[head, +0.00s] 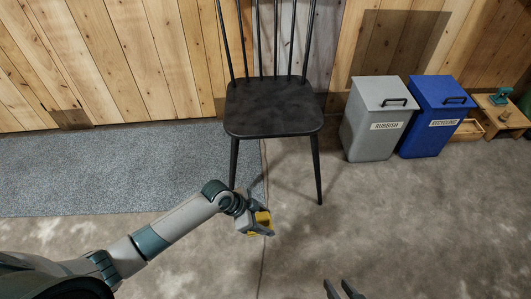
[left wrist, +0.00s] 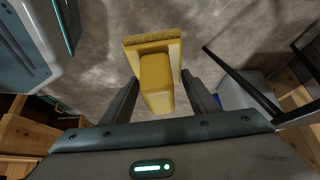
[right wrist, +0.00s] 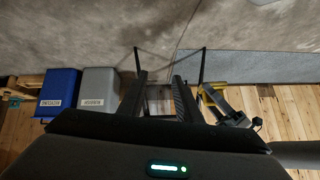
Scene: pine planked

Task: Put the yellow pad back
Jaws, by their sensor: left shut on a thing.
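The yellow pad (head: 263,218) is held by my left gripper (head: 258,224) in front of the chair, above the concrete floor. In the left wrist view the pad (left wrist: 157,78) is a yellow block with a wider, rough-edged flat part at its far end. The left fingers (left wrist: 160,98) are on both sides of it. My right gripper (head: 341,288) is at the bottom edge of the head view. In the right wrist view its fingers (right wrist: 160,85) are apart with nothing held between them.
A black chair (head: 273,107) stands by the plank wall. A grey rubbish bin (head: 377,118), a blue recycling bin (head: 436,115) and a low wooden stand (head: 507,113) with a green-topped object (head: 500,97) are at the right. A grey rug (head: 110,175) lies left. The right foreground floor is clear.

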